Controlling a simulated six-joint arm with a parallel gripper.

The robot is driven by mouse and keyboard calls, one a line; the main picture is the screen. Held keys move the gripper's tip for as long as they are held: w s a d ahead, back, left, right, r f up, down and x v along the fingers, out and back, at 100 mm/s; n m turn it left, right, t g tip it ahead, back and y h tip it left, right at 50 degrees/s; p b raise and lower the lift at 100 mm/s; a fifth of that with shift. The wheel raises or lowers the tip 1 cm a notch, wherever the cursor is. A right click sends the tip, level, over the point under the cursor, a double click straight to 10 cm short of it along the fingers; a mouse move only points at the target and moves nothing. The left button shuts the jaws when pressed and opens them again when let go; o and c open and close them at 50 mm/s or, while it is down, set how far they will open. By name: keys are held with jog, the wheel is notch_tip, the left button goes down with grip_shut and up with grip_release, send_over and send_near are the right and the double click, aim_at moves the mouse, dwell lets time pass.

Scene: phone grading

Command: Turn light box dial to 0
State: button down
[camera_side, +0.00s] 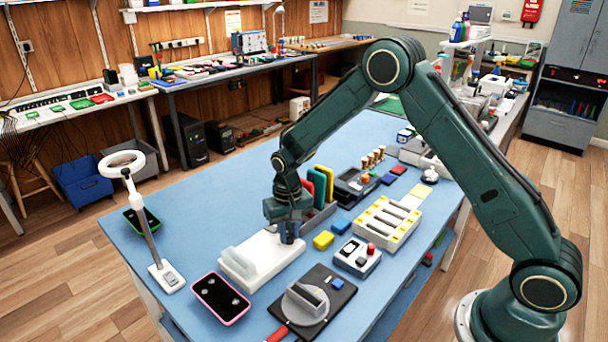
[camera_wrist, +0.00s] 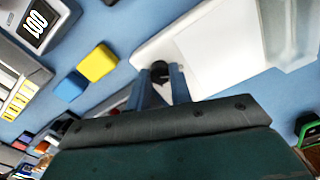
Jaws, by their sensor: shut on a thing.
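The light box (camera_side: 250,268) is a low white box with a pale flat panel, left of centre on the blue table. It fills the upper right of the wrist view (camera_wrist: 215,60). Its small black dial (camera_wrist: 157,69) sits at the box's near end, between my fingertips. My gripper (camera_side: 289,234) points down over the right end of the box, and its blue-grey fingers are shut on the dial. In the wrist view the gripper (camera_wrist: 161,82) partly covers the dial. No dial marks are readable. In the side view the fingers hide the dial.
A yellow block (camera_side: 323,240) and a blue block (camera_side: 340,227) lie right of the box. A meter (camera_side: 357,257) reads 100 in the wrist view.

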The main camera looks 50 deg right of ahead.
aim_at(289, 235)
jog(key=c, duration=1.3)
grip_release()
jog(key=shift+o, duration=0.2)
jog(key=shift+r, duration=0.15)
notch_tip(289, 235, up, 14)
jog(key=shift+f, duration=0.2)
jog(key=shift+r, duration=0.1)
